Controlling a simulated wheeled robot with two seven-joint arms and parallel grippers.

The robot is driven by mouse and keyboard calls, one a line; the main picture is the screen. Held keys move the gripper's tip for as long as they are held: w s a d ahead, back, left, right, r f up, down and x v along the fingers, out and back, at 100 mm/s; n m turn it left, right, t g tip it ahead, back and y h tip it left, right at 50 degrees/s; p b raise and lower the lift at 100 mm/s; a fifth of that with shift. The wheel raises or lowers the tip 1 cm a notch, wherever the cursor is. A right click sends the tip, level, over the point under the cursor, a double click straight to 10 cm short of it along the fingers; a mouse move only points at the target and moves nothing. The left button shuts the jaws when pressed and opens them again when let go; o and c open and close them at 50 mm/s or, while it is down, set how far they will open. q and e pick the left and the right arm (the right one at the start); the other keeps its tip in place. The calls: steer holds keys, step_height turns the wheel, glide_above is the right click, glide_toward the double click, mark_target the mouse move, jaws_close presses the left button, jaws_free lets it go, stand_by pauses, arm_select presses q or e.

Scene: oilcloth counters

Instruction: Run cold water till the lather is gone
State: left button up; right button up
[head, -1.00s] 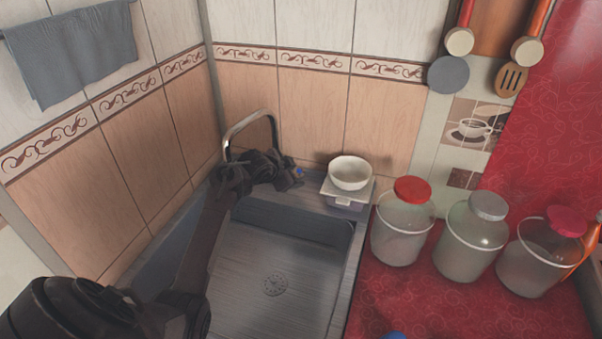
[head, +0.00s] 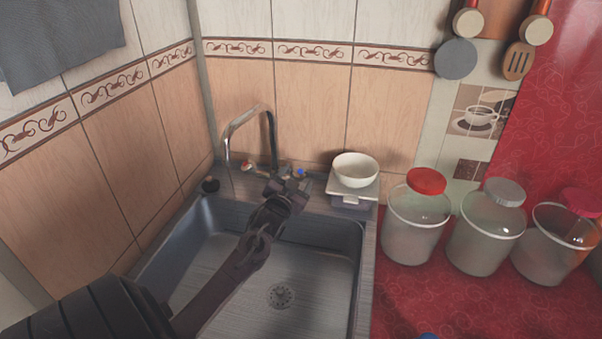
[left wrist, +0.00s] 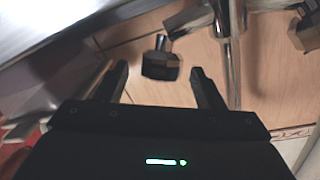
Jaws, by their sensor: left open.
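A chrome tap (head: 250,130) with a curved spout stands behind the steel sink (head: 363,262). A red-marked handle (head: 247,166) is at its left and a blue-marked handle (head: 300,173) at its right. My left gripper (head: 290,188) is open in front of the blue-marked handle, over the back of the basin. In the left wrist view a dark handle (left wrist: 160,62) shows between and beyond the two open fingertips (left wrist: 158,75), apparently not gripped. The tap's post (left wrist: 230,45) is beside it. I see no water stream and no lather; my arm hides part of the basin. My right gripper is not in view.
A white bowl (head: 355,171) sits on a small stand (head: 352,196) right of the tap. Several lidded jars (head: 413,225) stand on the red counter (head: 440,295). A dark round plug-like item (head: 210,184) lies at the back left rim. A drain (head: 281,296) is in the basin floor.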

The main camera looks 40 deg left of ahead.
arm_select(q)
steer(key=shift+x, duration=1)
steer(key=shift+w+a, duration=0.15)
steer(key=shift+w, duration=0.1)
steer(key=c, duration=1)
steer(key=shift+o, duration=0.2)
steer(key=shift+r+p, duration=0.2)
steer(key=shift+p, duration=0.2)
steer(key=shift+r+m+h+p, duration=0.15)
steer(key=shift+m+h+p, duration=0.75)
steer(key=shift+h, duration=0.2)
steer(key=shift+a+m+h+p, duration=0.1)
steer(key=shift+m+h+p, duration=0.2)
steer(key=shift+m+h, duration=0.15)
steer(key=shift+f+h, duration=0.3)
steer(key=shift+h, duration=0.25)
steer(key=o, duration=1)
steer(key=shift+c, duration=0.2)
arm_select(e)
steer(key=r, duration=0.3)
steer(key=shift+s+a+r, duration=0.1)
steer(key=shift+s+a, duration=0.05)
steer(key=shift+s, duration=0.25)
